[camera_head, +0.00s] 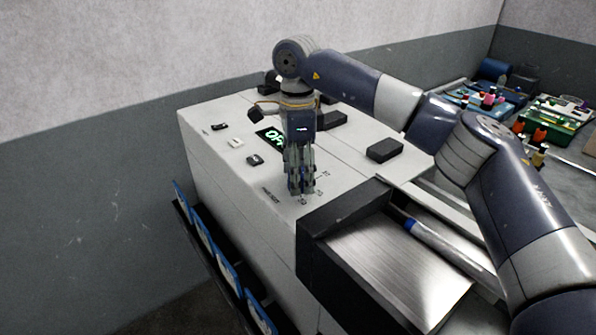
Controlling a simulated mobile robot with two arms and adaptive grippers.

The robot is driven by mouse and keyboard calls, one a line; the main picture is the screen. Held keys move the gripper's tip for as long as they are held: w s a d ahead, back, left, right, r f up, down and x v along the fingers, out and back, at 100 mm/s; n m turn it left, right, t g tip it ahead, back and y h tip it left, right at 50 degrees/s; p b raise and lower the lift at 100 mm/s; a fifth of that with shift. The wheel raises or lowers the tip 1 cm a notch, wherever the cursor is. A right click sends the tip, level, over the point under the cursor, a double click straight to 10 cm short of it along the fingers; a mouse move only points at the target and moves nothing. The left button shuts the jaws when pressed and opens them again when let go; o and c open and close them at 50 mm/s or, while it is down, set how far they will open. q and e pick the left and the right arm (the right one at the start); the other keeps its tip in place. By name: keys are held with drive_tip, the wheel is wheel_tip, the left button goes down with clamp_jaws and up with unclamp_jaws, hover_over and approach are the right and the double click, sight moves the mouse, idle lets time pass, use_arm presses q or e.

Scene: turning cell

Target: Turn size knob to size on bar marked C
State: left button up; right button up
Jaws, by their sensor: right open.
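My right gripper (301,188) points straight down over the top panel of the white machine (226,160), with its fingertips at or just above the surface. Small printed marks (326,174) show around the fingertips. The size knob is hidden, most likely behind or between the fingers, and I cannot tell whether they touch it. A bar (428,236) with a blue band lies in the channel at the right of the machine. I cannot read a letter on it. My left gripper is not in view.
A green lit display (270,135) and small switches (254,160) sit on the panel left of the gripper. Black blocks (385,150) stand on the machine top. A black-framed metal chute (400,270) is in front. Trays with colourful items (545,118) are at the far right.

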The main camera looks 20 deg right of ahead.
wheel_tip(320, 180, up, 12)
drive_tip(key=shift+w, duration=0.2)
drive_tip(key=shift+f, duration=0.1)
idle(0.6)
